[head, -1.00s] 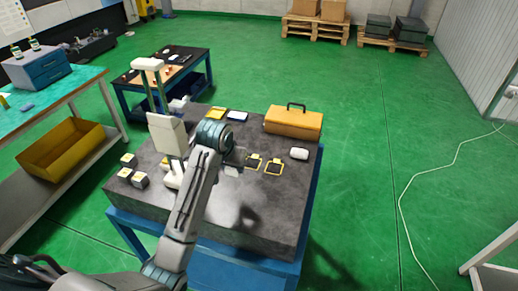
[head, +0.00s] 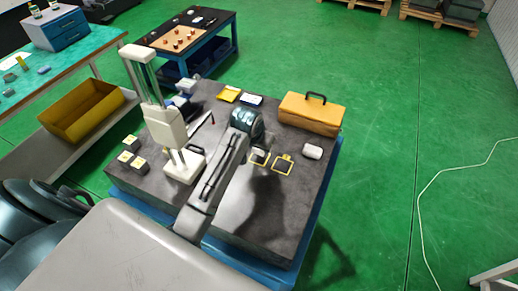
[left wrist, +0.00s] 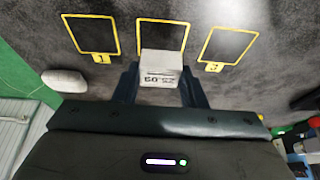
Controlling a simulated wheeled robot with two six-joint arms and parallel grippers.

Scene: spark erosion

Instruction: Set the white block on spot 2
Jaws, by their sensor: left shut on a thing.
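The white block (left wrist: 161,66) has dark printing on its face and sits between the fingers of my left gripper (left wrist: 159,84), which is shut on it. In the left wrist view the block covers the near edge of the middle yellow-framed spot (left wrist: 162,33), whose number is hidden. I cannot tell whether the block touches the table. Spot 1 (left wrist: 91,34) is to its left and spot 3 (left wrist: 228,45) to its right. In the head view my left arm hides the block and fingertips; two framed spots show, spot 1 (head: 283,164) and the middle one (head: 260,158). My right gripper is not in view.
A rounded white object (head: 312,151) lies beside spot 1; it also shows in the left wrist view (left wrist: 65,80). A yellow toolbox (head: 311,114) stands at the table's back right.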

